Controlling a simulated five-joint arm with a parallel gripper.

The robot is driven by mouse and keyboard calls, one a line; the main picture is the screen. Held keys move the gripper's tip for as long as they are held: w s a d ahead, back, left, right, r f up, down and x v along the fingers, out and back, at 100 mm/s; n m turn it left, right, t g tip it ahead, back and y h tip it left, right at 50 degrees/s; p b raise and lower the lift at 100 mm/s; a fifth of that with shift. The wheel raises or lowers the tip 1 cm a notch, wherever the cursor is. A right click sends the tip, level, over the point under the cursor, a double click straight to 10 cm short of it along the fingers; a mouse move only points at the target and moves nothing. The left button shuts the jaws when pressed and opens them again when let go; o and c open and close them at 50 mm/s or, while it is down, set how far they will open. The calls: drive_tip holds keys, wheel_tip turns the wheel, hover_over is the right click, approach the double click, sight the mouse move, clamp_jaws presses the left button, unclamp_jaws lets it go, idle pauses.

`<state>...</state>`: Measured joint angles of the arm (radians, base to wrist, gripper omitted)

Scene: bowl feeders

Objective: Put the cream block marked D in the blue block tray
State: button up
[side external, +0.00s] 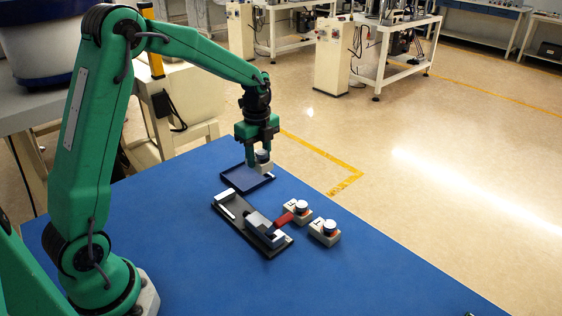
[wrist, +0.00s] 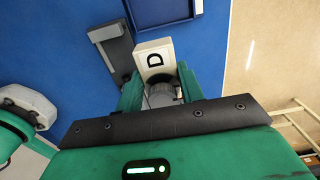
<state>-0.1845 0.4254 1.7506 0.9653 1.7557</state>
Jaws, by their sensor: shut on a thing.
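The cream block marked D (wrist: 151,54) is held in my gripper (wrist: 160,86), between its two green fingers, its letter clear in the wrist view. In the side view my gripper (side external: 261,152) is low over the table, and the cream block (side external: 264,168) shows under it with a round grey knob on top. The blue block tray (side external: 238,186) is a shallow, dark blue tray; the block overlaps its far right part in the picture. The tray also shows at the top edge of the wrist view (wrist: 150,22), past the block. The height gap between block and tray is unclear.
A dark grey fixture with light jaws and a red handle (side external: 285,220) lies in front of the tray. To its right stand two more cream blocks with knobs (side external: 296,211) (side external: 324,234).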

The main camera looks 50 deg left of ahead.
drive_tip(key=a+f, duration=0.2)
drive_tip(key=a, duration=0.1)
drive_tip(key=w+a+f, duration=0.1)
drive_tip(key=a, duration=0.2)
drive_tip(key=a+f, duration=0.2)
drive_tip(key=a, duration=0.1)
drive_tip(key=shift+w+a+f, duration=0.15)
drive_tip(key=shift+w+f, duration=0.15)
drive_tip(key=shift+w, duration=0.05)
drive_tip(key=shift+f, duration=2.05)
drive_tip(key=shift+f, duration=0.1)
drive_tip(key=o, duration=1.1)
wheel_tip(320, 180, up, 12)
